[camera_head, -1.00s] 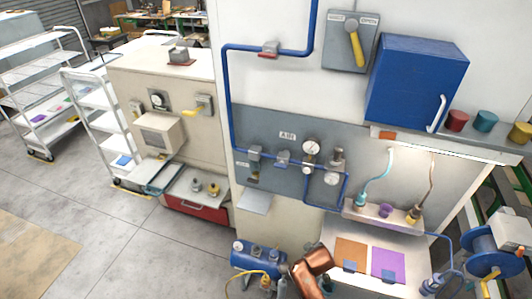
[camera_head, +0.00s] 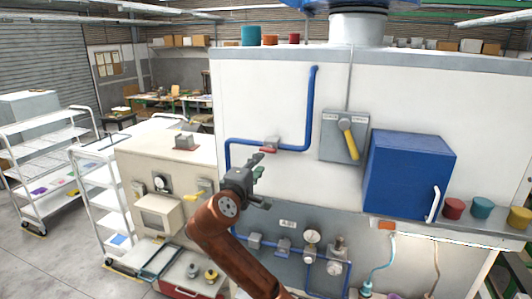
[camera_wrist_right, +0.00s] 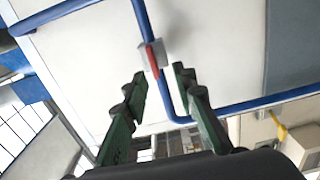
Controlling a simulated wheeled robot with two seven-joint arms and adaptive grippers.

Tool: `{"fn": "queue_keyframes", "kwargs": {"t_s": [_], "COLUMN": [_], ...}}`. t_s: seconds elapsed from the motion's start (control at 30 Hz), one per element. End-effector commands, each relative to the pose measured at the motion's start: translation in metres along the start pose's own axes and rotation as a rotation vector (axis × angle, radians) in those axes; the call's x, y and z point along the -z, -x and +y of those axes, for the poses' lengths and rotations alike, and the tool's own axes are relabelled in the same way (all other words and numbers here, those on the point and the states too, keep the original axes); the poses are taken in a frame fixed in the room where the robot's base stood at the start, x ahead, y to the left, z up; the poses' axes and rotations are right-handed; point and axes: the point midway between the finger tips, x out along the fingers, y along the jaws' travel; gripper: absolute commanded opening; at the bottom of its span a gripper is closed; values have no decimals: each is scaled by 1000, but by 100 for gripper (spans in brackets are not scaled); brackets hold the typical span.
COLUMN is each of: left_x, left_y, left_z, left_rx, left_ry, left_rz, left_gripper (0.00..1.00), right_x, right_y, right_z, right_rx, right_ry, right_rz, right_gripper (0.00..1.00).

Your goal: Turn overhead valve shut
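A small grey valve with a red handle (camera_head: 269,148) sits on the blue pipe (camera_head: 295,148) high on the white wall. The red handle lies along the pipe. My right gripper (camera_head: 264,181) is open and empty, just below and left of the valve in the head view. In the right wrist view the valve's red handle (camera_wrist_right: 152,58) shows just beyond and between the two open fingertips (camera_wrist_right: 159,76), with no contact visible. My left gripper is not in view.
A grey plate with a yellow lever (camera_head: 349,139) is right of the pipe. A blue cabinet (camera_head: 409,176) juts out further right. Air fittings and gauges (camera_head: 312,237) are below. A beige machine (camera_head: 168,165) stands at left.

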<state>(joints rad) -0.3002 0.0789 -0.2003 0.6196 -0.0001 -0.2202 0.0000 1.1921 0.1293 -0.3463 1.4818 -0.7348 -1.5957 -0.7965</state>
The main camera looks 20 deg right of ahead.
Motion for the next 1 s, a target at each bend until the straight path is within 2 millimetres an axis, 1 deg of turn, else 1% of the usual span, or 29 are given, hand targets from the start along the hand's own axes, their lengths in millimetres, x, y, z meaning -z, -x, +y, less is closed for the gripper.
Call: {"fn": "queue_keyframes", "kwargs": {"t_s": [0.03,0.17,0.4,0.5,0.6,0.73,0.97,1.0], "left_x": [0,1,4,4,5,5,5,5], "left_y": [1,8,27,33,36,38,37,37], "left_z": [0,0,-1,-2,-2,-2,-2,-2], "left_rx": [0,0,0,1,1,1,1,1], "left_ry": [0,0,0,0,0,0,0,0], "left_rz": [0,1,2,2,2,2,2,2], "left_gripper": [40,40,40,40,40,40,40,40], "right_x": [0,0,-1,0,0,0,0,0], "right_y": [1,-8,-46,-60,-68,-74,-75,-75], "right_z": [8,14,15,15,14,13,12,12], "right_rx": [-9,-15,-14,-15,-15,-15,-15,-15], "right_ry": [4,9,8,7,6,5,4,4], "right_rz": [-5,-9,-9,-8,-7,-6,-5,-5], "right_gripper": [25,25,25,25,25,25,25,23]}}
